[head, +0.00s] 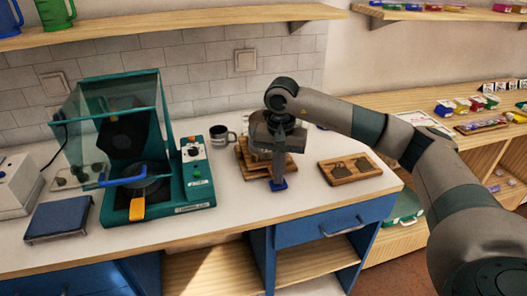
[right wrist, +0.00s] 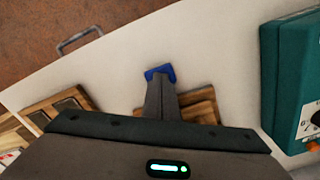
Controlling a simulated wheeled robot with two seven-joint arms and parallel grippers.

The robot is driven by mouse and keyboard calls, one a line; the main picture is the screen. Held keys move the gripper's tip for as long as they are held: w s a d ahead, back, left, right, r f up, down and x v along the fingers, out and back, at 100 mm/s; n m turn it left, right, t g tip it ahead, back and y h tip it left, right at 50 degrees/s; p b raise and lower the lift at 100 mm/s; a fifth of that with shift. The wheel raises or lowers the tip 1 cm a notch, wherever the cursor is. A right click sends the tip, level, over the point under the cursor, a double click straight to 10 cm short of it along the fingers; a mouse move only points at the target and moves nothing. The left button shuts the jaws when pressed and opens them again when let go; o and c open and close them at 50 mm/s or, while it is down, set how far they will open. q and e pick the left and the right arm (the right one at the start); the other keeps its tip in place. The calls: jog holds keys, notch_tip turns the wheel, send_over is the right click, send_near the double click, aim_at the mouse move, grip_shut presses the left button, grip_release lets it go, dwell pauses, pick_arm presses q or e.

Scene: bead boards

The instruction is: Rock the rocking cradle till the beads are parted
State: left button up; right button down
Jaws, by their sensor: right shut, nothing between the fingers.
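My right gripper (head: 278,185) is shut and empty, pointing down over the front edge of the white worktop. Its blue fingertips also show in the right wrist view (right wrist: 160,72). A wooden stepped piece (head: 245,160), which may be the rocking cradle, stands just behind the gripper and is partly hidden by it. Part of this wood shows beside the fingers in the right wrist view (right wrist: 203,108). I cannot make out any beads or whether the fingers touch the wood. A flat wooden board (head: 370,165) with dark recesses lies to the right. My left gripper is out of view.
A teal machine with a raised clear hood (head: 198,185) stands to the left. A grey mug (head: 219,136) is behind, near the tiled wall. A blue-topped pad (head: 58,219) lies at the left front. Blue drawers (head: 345,222) and open shelves sit below the worktop.

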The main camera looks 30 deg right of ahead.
jog(key=shift+r+p, duration=0.6)
jog(key=shift+r, duration=1.25)
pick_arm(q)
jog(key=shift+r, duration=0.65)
